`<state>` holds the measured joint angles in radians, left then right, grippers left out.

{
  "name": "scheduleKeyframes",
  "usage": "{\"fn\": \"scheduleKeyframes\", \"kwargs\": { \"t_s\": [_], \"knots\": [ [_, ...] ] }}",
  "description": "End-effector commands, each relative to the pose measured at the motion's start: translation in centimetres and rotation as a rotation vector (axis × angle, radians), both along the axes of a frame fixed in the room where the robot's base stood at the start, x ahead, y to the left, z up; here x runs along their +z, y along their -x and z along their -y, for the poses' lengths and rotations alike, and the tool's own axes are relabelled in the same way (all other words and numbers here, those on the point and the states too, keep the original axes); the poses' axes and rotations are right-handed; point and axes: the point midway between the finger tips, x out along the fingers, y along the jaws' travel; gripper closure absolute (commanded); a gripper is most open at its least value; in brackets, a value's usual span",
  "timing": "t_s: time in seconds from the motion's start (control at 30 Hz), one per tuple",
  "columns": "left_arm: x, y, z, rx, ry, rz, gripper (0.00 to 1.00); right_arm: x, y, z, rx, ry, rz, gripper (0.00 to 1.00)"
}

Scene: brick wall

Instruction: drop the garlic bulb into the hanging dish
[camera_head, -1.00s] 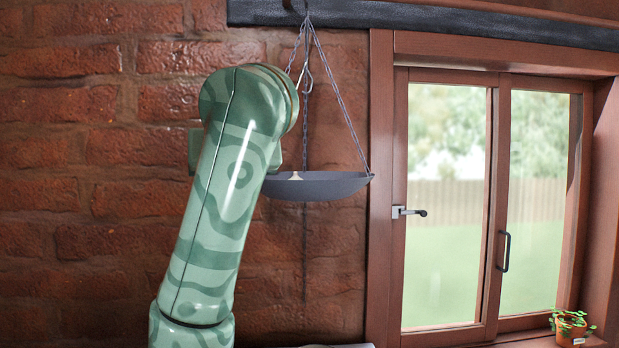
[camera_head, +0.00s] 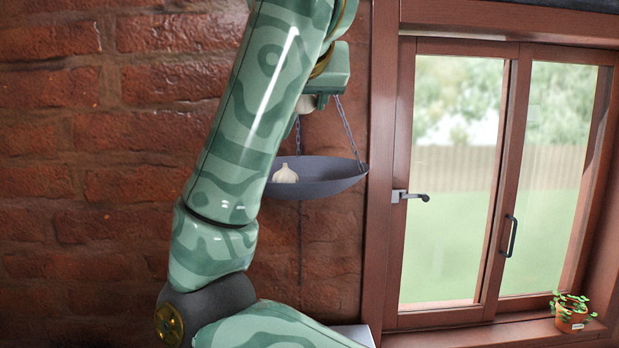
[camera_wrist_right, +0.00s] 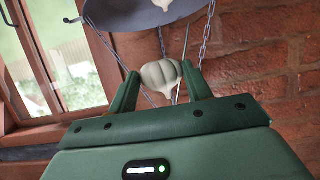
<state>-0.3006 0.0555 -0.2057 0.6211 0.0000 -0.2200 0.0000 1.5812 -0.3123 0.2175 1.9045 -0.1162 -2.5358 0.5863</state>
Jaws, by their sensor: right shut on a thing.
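The hanging dish (camera_head: 330,182) is a shallow grey bowl on chains in front of the brick wall, left of the window. A white garlic bulb (camera_head: 285,174) lies in it, and part of that bulb shows at the top of the right wrist view (camera_wrist_right: 161,3). My right gripper (camera_head: 315,101) is above the dish. In the right wrist view it is shut on another pale garlic bulb (camera_wrist_right: 165,77), held between the fingertips, apart from the dish (camera_wrist_right: 130,15). My arm hides the dish's left edge and part of the chains. My left gripper is out of view.
A brown-framed window (camera_head: 387,190) with handles stands to the right. A small potted plant (camera_head: 571,316) sits on its sill. Chains (camera_wrist_right: 206,40) pass close to the held bulb in the right wrist view. The brick wall (camera_head: 80,180) is behind.

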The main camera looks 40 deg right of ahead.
Motion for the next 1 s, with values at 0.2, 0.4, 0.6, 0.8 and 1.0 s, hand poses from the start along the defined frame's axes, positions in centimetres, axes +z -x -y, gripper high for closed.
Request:
{"fn": "scheduleKeyframes", "kwargs": {
  "t_s": [0.2, 0.4, 0.6, 0.8, 1.0],
  "knots": [
    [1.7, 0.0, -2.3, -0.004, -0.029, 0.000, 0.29, -1.3, -2.5, 2.6, -0.004, 0.001, -0.005, 0.73],
    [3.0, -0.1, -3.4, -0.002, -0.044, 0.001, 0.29, -2.9, -5.0, 5.0, -0.003, 0.003, -0.004, 0.73],
    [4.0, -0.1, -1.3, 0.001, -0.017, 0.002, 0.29, -5.4, -7.0, 6.9, -0.002, 0.002, -0.003, 0.73],
    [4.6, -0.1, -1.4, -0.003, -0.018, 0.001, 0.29, -8.0, -8.4, 8.4, -0.001, 0.002, -0.002, 0.73],
    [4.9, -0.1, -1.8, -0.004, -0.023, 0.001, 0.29, -9.1, -9.1, 8.9, 0.001, 0.002, 0.000, 0.73]
  ]
}}
